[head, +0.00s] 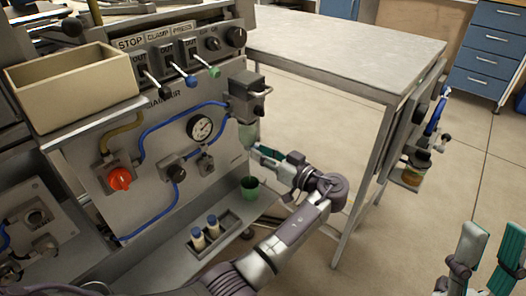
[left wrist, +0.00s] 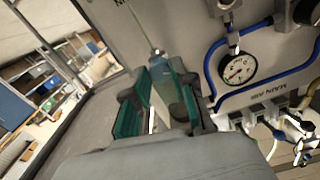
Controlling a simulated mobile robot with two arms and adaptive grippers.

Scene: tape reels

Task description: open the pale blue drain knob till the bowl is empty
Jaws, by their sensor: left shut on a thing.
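The filter bowl (head: 248,134) hangs under a grey regulator head (head: 246,92) at the panel's right edge. It looks translucent and pale green; its liquid level cannot be read. My left gripper (head: 266,154) is at the bowl's lower end, shut on the drain knob, which its fingers mostly hide. In the left wrist view the bluish bowl (left wrist: 160,70) shows beyond the teal fingers of my left gripper (left wrist: 158,106). A green cup (head: 250,187) stands below the bowl. My right gripper (head: 487,252) is open and empty at the lower right.
The panel carries a pressure gauge (head: 200,128), a red knob (head: 120,179), blue hoses and a row of levers. A beige bin (head: 72,85) sits on top. Two blue-capped bottles (head: 213,225) stand in a tray (head: 232,221). A bare table (head: 345,45) stands behind, right.

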